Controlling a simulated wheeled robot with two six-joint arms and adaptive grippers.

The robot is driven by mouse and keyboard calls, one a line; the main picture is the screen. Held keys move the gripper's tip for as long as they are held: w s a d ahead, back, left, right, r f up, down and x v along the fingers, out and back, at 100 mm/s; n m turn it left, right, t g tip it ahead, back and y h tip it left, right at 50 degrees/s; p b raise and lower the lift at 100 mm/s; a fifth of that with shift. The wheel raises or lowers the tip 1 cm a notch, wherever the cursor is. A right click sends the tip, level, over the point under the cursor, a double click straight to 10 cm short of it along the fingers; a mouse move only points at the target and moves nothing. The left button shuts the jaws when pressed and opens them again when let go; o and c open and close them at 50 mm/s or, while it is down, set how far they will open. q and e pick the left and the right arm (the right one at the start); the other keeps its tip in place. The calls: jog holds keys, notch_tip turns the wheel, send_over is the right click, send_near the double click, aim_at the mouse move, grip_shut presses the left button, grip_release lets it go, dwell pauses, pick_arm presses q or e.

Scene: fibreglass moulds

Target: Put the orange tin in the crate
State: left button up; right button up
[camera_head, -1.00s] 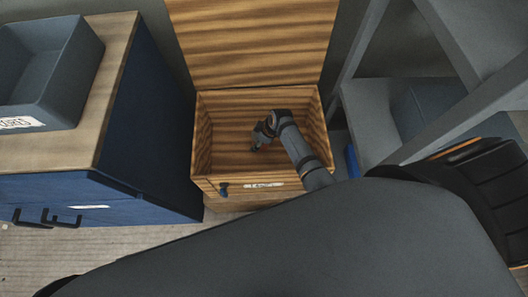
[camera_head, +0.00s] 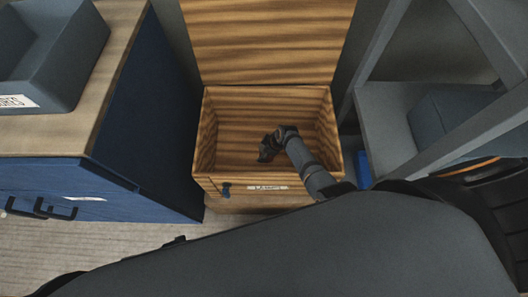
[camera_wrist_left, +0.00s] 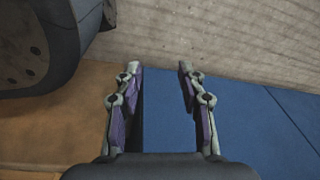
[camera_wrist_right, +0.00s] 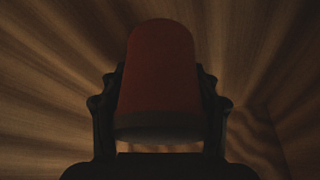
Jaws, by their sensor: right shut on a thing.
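The wooden crate (camera_head: 211,135) stands at the middle of the head view, its lid (camera_head: 268,38) raised at the back and a white label on its front. My right gripper (camera_head: 266,150) reaches down inside it from the right. In the right wrist view it is shut on the tin (camera_wrist_right: 160,70), which looks dark red-orange in the shade, with striped wood walls around. The tin is not clear in the head view, and I cannot tell whether it touches the crate floor. My left gripper (camera_wrist_left: 160,75) is open and empty, near a blue surface.
A blue cabinet (camera_head: 145,120) with a wooden top stands left of the crate, bearing a grey bin (camera_head: 60,75). A grey shelf frame (camera_head: 390,125) is close on the right, with a small blue object (camera_head: 363,170) beside the crate. Pale floor (camera_head: 120,235) shows in front.

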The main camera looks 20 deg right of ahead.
jog(key=shift+f, duration=0.15)
jog(key=o, duration=1.3)
pick_arm(q)
jog(key=shift+w, duration=0.2)
pick_arm(e)
jog(key=shift+r, duration=0.25)
pick_arm(q)
jog(key=s+p, duration=0.5)
jog(key=s, duration=0.4)
jog(key=shift+s+a+f, duration=0.2)
jog(key=shift+s, duration=0.2)
pick_arm(e)
jog(key=v, duration=1.2)
pick_arm(q)
jog(key=shift+r+p, duration=0.15)
jog(key=shift+p, duration=0.15)
